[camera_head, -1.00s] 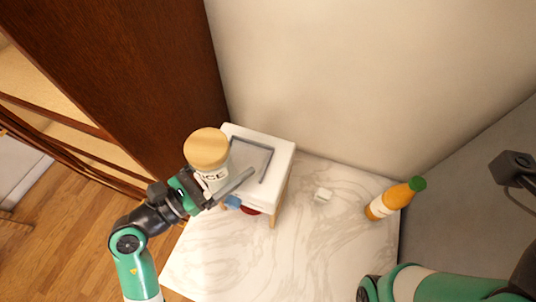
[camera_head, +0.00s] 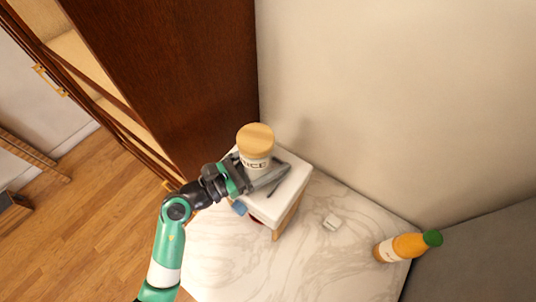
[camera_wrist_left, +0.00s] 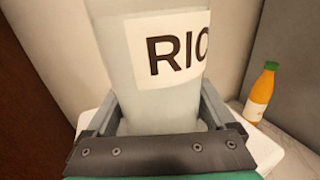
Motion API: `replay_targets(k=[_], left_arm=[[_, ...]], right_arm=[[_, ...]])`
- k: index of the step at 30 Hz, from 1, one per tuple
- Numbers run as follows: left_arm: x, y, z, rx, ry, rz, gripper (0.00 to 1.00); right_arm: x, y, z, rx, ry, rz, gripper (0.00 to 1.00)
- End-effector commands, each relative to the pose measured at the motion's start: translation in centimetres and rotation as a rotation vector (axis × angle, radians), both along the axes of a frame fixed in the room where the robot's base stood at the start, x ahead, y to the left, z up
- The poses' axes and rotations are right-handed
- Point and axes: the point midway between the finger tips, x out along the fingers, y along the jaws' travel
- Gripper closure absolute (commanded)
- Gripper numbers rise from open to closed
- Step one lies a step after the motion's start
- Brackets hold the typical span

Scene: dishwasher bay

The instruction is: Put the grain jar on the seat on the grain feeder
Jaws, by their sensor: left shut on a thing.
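The grain jar (camera_head: 256,163) is a pale jar with a tan lid and a "RICE" label. It stands roughly upright over the white top of the grain feeder (camera_head: 299,178). My left gripper (camera_head: 268,175) is shut on the jar, with a finger along its near side. In the left wrist view the jar (camera_wrist_left: 165,75) sits between both fingers, with the white feeder top (camera_wrist_left: 263,150) behind and below. The jar and gripper hide most of the grey-framed seat. I cannot tell whether the jar's base touches it. My right gripper is not in view.
An orange bottle with a green cap (camera_head: 404,246) stands on the marble counter (camera_head: 330,265) at right. A blue item (camera_head: 238,208) is at the feeder's front. A brown cabinet (camera_head: 170,80) rises at left.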

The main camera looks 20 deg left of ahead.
Motion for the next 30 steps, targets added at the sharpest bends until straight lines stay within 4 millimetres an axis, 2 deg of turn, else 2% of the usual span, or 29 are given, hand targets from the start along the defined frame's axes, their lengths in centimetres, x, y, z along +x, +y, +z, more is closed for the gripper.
replay_targets(k=[6,7,8,9,19,22,26,30], left_arm=[[0.0,0.0,-0.3,-0.001,-0.003,0.0,1.0],[0.0,0.0,-0.3,0.001,-0.001,0.0,0.08],[0.0,0.0,-0.3,0.001,-0.001,0.0,0.03],[0.0,0.0,-0.3,0.001,-0.001,0.0,0.0],[0.0,0.0,-0.2,0.001,-0.001,0.0,0.0],[0.0,0.0,0.3,0.0,-0.001,0.0,0.0],[-1.6,1.2,-0.1,0.001,0.001,0.005,0.0],[-4.4,3.2,-0.1,0.0,0.0,0.007,0.0]], right_arm=[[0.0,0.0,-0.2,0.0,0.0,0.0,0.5],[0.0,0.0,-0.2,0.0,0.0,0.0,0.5],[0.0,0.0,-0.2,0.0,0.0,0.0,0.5],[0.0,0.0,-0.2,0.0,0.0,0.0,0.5],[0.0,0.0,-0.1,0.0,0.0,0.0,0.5],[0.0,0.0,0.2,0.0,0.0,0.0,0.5],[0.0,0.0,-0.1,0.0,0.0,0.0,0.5],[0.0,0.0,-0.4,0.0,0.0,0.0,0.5]])
